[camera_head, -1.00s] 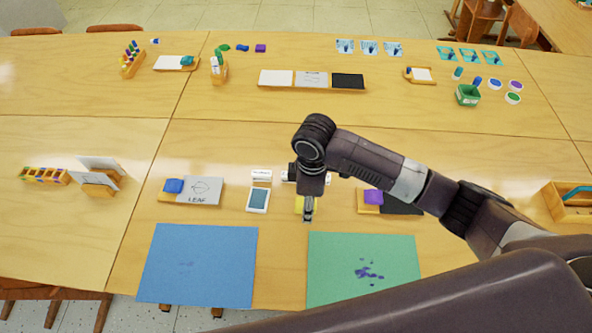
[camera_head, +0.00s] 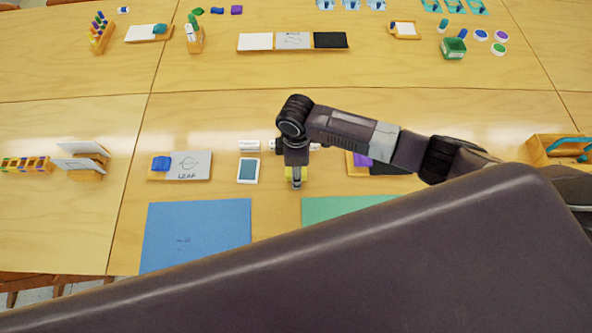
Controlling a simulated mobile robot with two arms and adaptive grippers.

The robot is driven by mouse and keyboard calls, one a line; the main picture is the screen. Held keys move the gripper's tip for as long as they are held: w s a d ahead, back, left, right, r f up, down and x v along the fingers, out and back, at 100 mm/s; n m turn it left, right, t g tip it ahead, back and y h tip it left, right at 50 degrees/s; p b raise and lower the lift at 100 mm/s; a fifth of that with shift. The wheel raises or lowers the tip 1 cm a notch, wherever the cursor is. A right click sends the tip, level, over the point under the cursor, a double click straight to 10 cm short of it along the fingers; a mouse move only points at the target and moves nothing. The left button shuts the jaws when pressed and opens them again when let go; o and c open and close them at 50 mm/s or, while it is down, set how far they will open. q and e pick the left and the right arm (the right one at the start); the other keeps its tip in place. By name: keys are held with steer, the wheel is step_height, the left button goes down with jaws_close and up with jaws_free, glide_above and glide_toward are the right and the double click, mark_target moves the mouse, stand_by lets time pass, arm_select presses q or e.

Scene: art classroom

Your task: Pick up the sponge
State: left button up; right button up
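A small yellow block (camera_head: 289,174), which looks like the sponge, lies in the middle of the front table and is mostly covered by my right gripper. My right gripper (camera_head: 297,184) points down over it, with yellow showing on both sides of its fingers. I cannot tell whether the fingers are open or shut, or whether they touch the block. My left gripper is out of view.
A purple block (camera_head: 361,160) on a board is to the right. A blue mat (camera_head: 197,232) and a green mat (camera_head: 335,207) lie in front. My own arm hides the lower right.

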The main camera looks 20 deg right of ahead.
steer(key=c, duration=1)
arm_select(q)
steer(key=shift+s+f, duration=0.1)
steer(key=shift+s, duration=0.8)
arm_select(e)
steer(key=shift+r, duration=0.55)
arm_select(q)
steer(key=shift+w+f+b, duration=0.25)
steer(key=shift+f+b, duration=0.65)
steer(key=shift+b, duration=0.05)
arm_select(e)
step_height(320, 180, up, 19)
